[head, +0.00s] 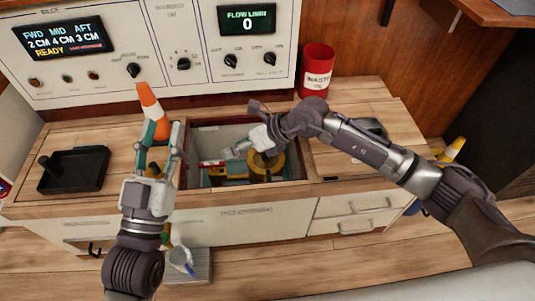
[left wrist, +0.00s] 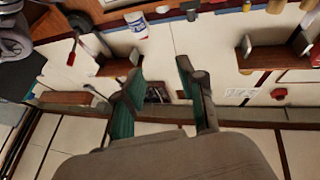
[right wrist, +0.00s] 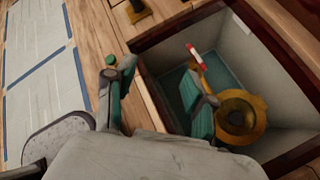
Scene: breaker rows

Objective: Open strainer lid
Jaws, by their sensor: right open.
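The strainer is a round brass-yellow body with a dark centre, inside the recessed well (head: 193,140) in the counter. It shows in the head view (head: 268,165) and in the right wrist view (right wrist: 243,112). My right gripper (head: 228,158) reaches into the well beside the strainer. In the right wrist view its fingers (right wrist: 160,92) are apart with nothing between them; one finger overlaps the strainer's near side, and I cannot tell whether it touches. A lever with a red and white end (right wrist: 193,53) lies beyond that finger. My left gripper (head: 158,135) is open and empty above the counter left of the well.
A black tray (head: 75,172) is at the left of the counter, and a red waste can (head: 317,70) at the back right. A control panel (head: 180,35) rises behind. The well's walls surround my right gripper.

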